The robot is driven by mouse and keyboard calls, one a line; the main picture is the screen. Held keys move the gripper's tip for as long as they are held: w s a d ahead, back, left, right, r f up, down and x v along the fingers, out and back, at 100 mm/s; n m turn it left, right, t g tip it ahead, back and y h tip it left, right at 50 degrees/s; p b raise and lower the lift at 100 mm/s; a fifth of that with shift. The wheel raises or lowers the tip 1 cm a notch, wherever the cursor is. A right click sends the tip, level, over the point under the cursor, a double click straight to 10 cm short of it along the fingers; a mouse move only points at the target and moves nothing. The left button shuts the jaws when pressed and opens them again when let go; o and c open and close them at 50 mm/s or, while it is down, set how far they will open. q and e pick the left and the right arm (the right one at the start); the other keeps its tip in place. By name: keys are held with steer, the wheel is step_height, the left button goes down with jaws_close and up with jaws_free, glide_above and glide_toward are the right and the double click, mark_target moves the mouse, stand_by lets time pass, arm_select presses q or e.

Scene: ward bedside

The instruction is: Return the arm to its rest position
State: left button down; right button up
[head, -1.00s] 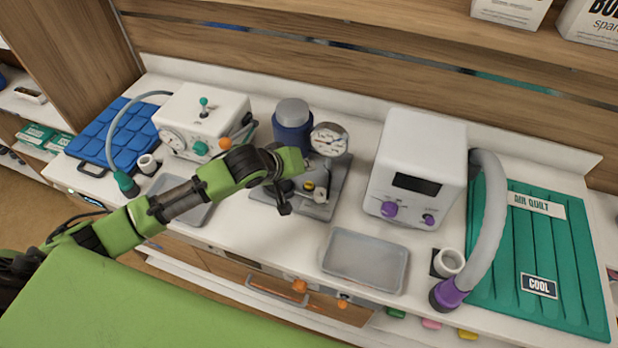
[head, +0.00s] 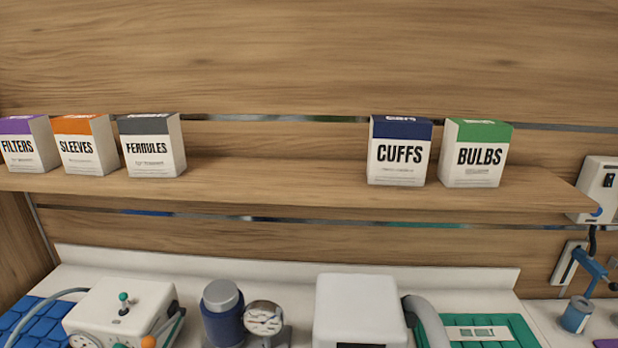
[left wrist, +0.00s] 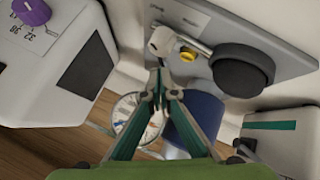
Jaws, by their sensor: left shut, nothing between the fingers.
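My left gripper (left wrist: 160,82) shows in the left wrist view, its green fingers closed together with nothing between them. It is over the bench-top equipment, near a grey plate (left wrist: 195,14) with a black knob (left wrist: 253,72) and a small yellow part (left wrist: 188,54). A round gauge (left wrist: 128,108) and a blue cylinder (left wrist: 202,112) show behind the fingers. I cannot tell whether the fingertips touch the metal fitting (left wrist: 162,40) beside them. Neither arm is in the head view, and my right gripper is in no view.
In the head view a wooden shelf (head: 280,190) carries several boxes, including CUFFS (head: 400,155) and BULBS (head: 475,155). Below stand a white pump box (head: 120,310), the gauge (head: 263,318), the blue cylinder (head: 224,318) and a white unit (head: 358,305). The shelf's middle is bare.

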arm_select(q)
steer(key=s+d+m, duration=0.1)
steer(key=s, duration=0.2)
steer(key=s+f+m+g, duration=0.1)
steer(key=s, duration=0.3)
steer(key=s+d+f+m, duration=0.1)
steer(key=s, duration=0.3)
steer(key=shift+d, duration=0.3)
steer(key=s+a+m+g+y, duration=0.1)
steer(key=s+a, duration=0.2)
steer(key=s, duration=0.3)
steer(key=s+a+f+m+g+y, duration=0.1)
steer(key=s+a, duration=0.1)
steer(key=s, duration=0.3)
steer(key=s+a+g+y, duration=0.1)
steer(key=s+a+g, duration=0.15)
steer(key=s, duration=0.35)
step_height(320, 180, down, 34)
steer(key=s+b, duration=0.2)
steer(key=b, duration=0.5)
steer(key=s+a+f+g+b, duration=0.1)
steer(key=s+f+b, duration=0.1)
steer(key=s+f, duration=0.6)
steer(key=s+a+f+m+b, duration=0.1)
steer(key=s+a+f+b, duration=0.1)
steer(key=s+f, duration=0.6)
step_height(320, 180, down, 5)
steer(key=shift+s+a+r+g+b, duration=0.15)
steer(key=shift+s+g+b, duration=0.2)
steer(key=shift+b, duration=0.25)
